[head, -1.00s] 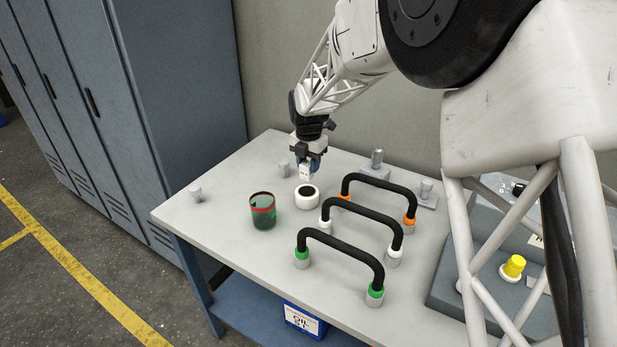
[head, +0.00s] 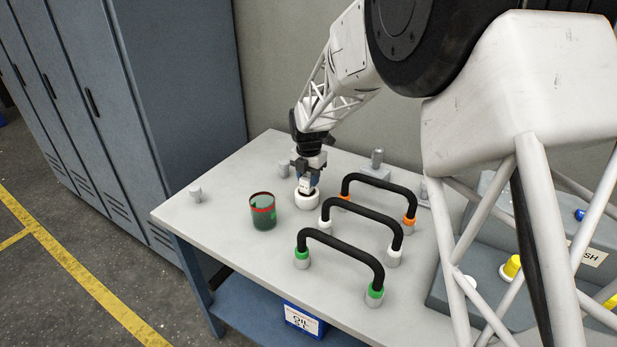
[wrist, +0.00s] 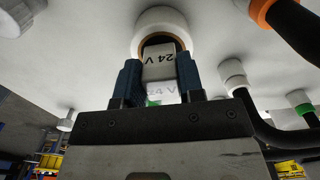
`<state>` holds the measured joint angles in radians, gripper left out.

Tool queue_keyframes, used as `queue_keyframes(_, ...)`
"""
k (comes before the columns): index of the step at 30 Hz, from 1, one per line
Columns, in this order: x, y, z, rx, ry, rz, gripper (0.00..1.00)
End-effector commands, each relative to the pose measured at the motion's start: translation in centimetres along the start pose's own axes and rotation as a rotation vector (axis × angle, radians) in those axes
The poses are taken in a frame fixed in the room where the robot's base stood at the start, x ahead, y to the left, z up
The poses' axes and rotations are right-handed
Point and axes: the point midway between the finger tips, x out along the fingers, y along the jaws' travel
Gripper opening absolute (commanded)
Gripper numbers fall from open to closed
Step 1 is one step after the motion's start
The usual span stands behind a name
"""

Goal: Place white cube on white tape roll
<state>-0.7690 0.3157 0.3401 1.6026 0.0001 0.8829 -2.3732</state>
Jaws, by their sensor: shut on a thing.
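The white cube (wrist: 158,65), marked "24 V", is between the blue fingers of my gripper (wrist: 157,82) in the wrist view. My gripper (head: 306,186) is shut on it and points down over the white tape roll (head: 306,201) on the table. In the wrist view the tape roll (wrist: 162,19) shows right behind the cube, with its dark hole partly covered by it. In the head view the cube is at the roll's top, and I cannot tell whether it touches the roll.
A dark green glass with a red band (head: 262,212) stands left of the roll on the grey table (head: 225,235). Several black hoses with orange, white and green ends (head: 360,215) arch up to the right. Grey metal posts (head: 196,194) stand near the edges.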

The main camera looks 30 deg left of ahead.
Motion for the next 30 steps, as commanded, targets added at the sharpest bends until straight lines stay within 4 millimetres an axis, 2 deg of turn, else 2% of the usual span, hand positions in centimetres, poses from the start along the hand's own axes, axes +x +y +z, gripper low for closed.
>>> queue_keyframes(4,0.3,0.0,0.0,0.0,0.0,0.0,0.12)
queue_keyframes(5,0.3,0.0,0.0,0.0,0.0,0.0,0.39)
queue_keyframes(9,0.2,0.0,0.0,0.0,0.0,0.0,0.6)
queue_keyframes(22,-0.1,0.0,0.0,0.0,0.0,0.0,0.61)
queue_keyframes(30,-2.6,0.0,0.0,0.0,-0.002,0.002,0.61)
